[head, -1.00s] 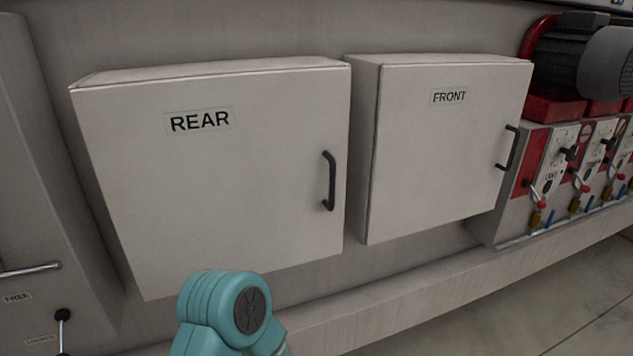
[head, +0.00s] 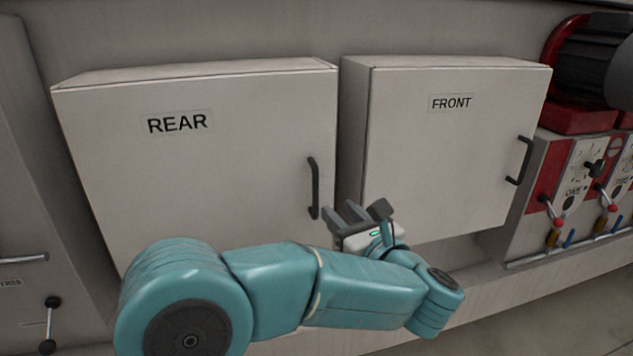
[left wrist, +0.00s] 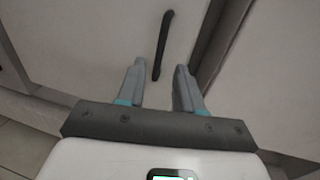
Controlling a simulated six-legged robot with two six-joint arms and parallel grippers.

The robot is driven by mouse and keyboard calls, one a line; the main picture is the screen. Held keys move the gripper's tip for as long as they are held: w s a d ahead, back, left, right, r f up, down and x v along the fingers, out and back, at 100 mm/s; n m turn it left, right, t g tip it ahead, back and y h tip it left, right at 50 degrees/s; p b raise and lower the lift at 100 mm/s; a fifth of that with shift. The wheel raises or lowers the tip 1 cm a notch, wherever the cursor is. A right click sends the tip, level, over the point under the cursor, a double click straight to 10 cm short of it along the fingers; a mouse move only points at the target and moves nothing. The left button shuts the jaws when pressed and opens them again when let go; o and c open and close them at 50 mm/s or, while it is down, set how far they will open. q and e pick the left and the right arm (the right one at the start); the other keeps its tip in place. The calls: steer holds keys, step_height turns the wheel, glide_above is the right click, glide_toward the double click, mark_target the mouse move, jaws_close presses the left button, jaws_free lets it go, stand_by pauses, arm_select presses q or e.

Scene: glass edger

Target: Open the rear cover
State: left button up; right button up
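The rear cover (head: 200,170) is a light grey box door labelled REAR, and it is shut. Its dark vertical handle (head: 314,188) is near the door's right edge. My left gripper (head: 345,211) is just below and to the right of the handle in the head view, apart from it. In the left wrist view the fingers of my left gripper (left wrist: 158,82) are spread with nothing between them. The handle (left wrist: 163,45) lies ahead there, its lower end near the fingertips. My left arm hides the lower part of the rear cover. My right gripper is not in view.
The front cover (head: 440,150), also shut with its own handle (head: 520,160), stands to the right across a narrow gap. Red panels with knobs and levers (head: 575,190) are at the far right. A ledge (head: 480,285) runs below the boxes.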

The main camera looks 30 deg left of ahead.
mark_target(317, 189)
arm_select(q)
steer(key=p+x, duration=0.3)
steer(key=x, duration=0.7)
steer(key=shift+a, duration=0.15)
steer(key=shift+w+a+f, duration=0.15)
steer(key=shift+w+a, duration=0.15)
steer(key=shift+w, duration=0.1)
steer(key=shift+s, duration=0.15)
steer(key=shift+c, duration=0.6)
jaws_close()
